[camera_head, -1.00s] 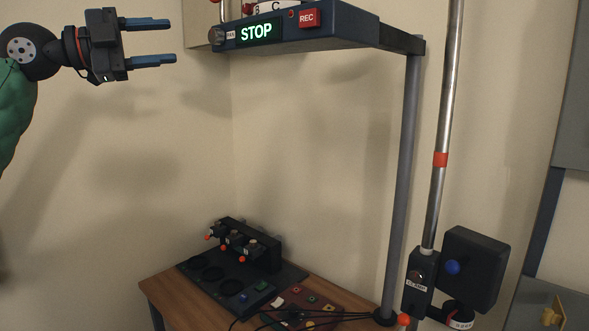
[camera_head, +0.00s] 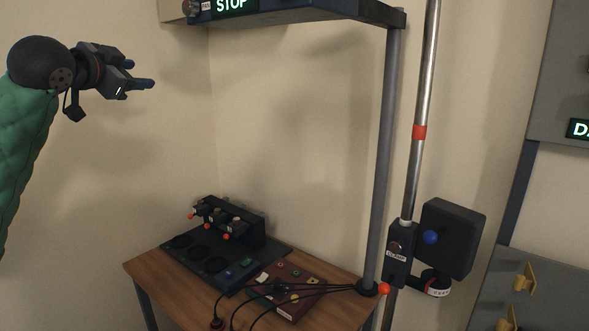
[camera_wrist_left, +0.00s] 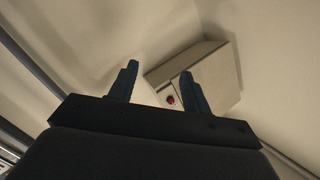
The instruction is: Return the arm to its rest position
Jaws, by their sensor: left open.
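My left gripper (camera_head: 142,74) is at the upper left of the head view, on my green-sleeved arm. It is raised well above the table and in front of the bare wall. Its fingers are apart and nothing is between them. In the left wrist view the two dark fingers (camera_wrist_left: 160,85) stand apart, with a pale box (camera_wrist_left: 215,75) bearing a red round part on the wall beyond them. My right gripper is not in view.
A wooden table (camera_head: 150,270) carries a black fixture (camera_head: 245,228) and a dark red board (camera_head: 300,297) with cables. A grey post (camera_head: 384,150) holds an overhead unit (camera_head: 290,14) with a STOP display. A steel pole (camera_head: 424,100) carries a black box (camera_head: 452,240). Grey panels stand at right.

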